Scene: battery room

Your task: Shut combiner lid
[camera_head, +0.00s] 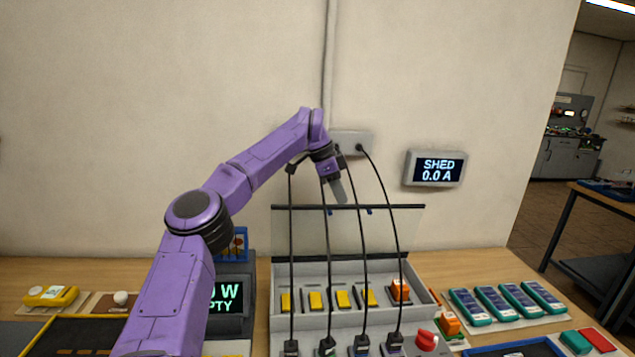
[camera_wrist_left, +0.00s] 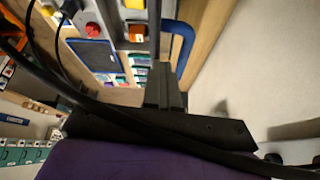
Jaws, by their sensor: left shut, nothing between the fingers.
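The combiner box (camera_head: 433,310) stands on the bench with its inside exposed. Its lid (camera_head: 400,235) looks like a clear panel standing up from the back edge, with a dark bar (camera_head: 400,206) along its top. Small blue bits (camera_head: 369,211) show just under that bar, and a blue handle (camera_wrist_left: 181,42) shows in the left wrist view. My left gripper (camera_head: 341,192) is shut and empty, pointing down at the lid's top edge. Its shut fingers (camera_wrist_left: 165,85) show in the left wrist view near the handle; I cannot tell whether they touch. My right gripper is out of view.
Several black cables (camera_head: 398,215) hang from a grey wall box (camera_head: 356,143) down past the lid to plugs in front. Inside the combiner box are yellow parts (camera_head: 315,300) and an orange one (camera_head: 400,290). A red knob (camera_head: 427,338) and teal modules (camera_head: 508,302) are to the right.

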